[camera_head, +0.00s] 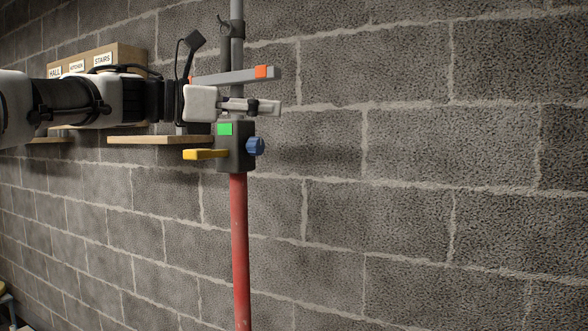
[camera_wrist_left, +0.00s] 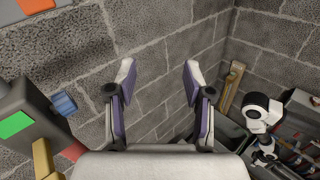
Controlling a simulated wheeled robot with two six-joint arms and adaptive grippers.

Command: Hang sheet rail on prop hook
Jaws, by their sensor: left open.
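A grey rail (camera_head: 225,77) with an orange band near its end lies roughly level across the front of the prop's grey upper tube (camera_head: 237,45). I cannot tell what bears it; its far part is hidden behind my left arm. The prop's red lower tube (camera_head: 240,250) stands upright below a dark clamp block (camera_head: 236,158). My left gripper (camera_head: 265,107) is just below the rail and above the block, apart from the rail. In the wrist view the left gripper (camera_wrist_left: 158,75) is open with nothing between its fingers. The rail's orange band (camera_wrist_left: 35,5) shows top left.
The block carries a green patch, a blue knob (camera_head: 256,146) and a yellow lever (camera_head: 205,154). A wooden shelf (camera_head: 150,139) and a labelled wooden box (camera_head: 128,55) are behind my arm. A block wall (camera_head: 430,180) stands behind. The space right of the prop is clear.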

